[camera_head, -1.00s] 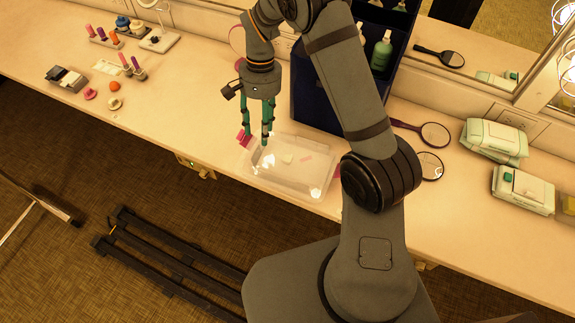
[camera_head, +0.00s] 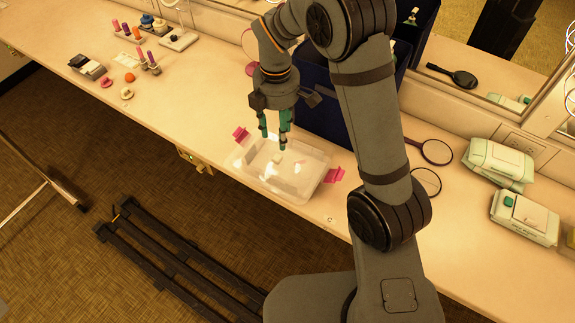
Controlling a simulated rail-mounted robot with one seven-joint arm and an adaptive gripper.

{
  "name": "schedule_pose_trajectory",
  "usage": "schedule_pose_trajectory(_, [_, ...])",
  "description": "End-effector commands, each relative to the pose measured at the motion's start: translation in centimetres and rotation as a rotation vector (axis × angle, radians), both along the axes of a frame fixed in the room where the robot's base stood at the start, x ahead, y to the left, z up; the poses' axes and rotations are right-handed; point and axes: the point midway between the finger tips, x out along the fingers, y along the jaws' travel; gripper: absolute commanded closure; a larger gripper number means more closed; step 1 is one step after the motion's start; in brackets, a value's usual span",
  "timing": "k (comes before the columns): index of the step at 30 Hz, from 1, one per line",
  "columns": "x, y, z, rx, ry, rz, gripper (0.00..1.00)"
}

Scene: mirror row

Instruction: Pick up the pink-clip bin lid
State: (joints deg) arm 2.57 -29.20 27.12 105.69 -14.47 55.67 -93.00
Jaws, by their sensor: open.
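The clear bin (camera_head: 290,193) sits near the counter's front edge. One pink clip (camera_head: 241,133) sticks out at its left end and another pink clip (camera_head: 334,175) at its right end. The clear lid cannot be told apart from the bin's top. A small white item and a faint pink one show within the bin's outline. My gripper (camera_head: 273,143) points down with its green fingers apart and empty. Its fingertips appear over the back left part of the bin, right of the left clip. I cannot tell the height of the gap or whether they touch.
A dark blue organizer (camera_head: 335,110) stands close behind the bin. A hand mirror (camera_head: 436,152) and wipes packs (camera_head: 500,160) lie to the right. Lipsticks (camera_head: 148,60) and small sponges (camera_head: 129,77) are at the left. The counter (camera_head: 190,105) left of the bin is clear.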

Motion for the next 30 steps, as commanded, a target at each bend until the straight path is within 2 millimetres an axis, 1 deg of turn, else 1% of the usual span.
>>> schedule_pose_trajectory(1, [0.1,0.0,0.0,-0.001,-0.004,0.137,0.57])
schedule_pose_trajectory(4, [0.2,0.0,0.0,-0.001,-0.009,0.393,0.57])
schedule_pose_trajectory(6, [0.2,0.0,0.0,0.0,-0.01,0.53,0.57])
schedule_pose_trajectory(10, [0.2,0.0,-0.1,0.0,-0.01,0.685,0.57])
schedule_pose_trajectory(13, [0.2,0.0,-0.8,0.0,-0.007,0.734,0.57])
schedule_pose_trajectory(15, [0.1,0.0,-1.8,0.0,-0.005,0.742,0.57])
schedule_pose_trajectory(21, [0.2,0.0,-4.6,0.001,-0.007,0.74,0.57])
schedule_pose_trajectory(26, [0.1,0.0,-5.7,0.001,-0.007,0.739,0.57])
schedule_pose_trajectory(30, [0.0,0.1,-7.5,0.001,-0.003,0.738,0.57])
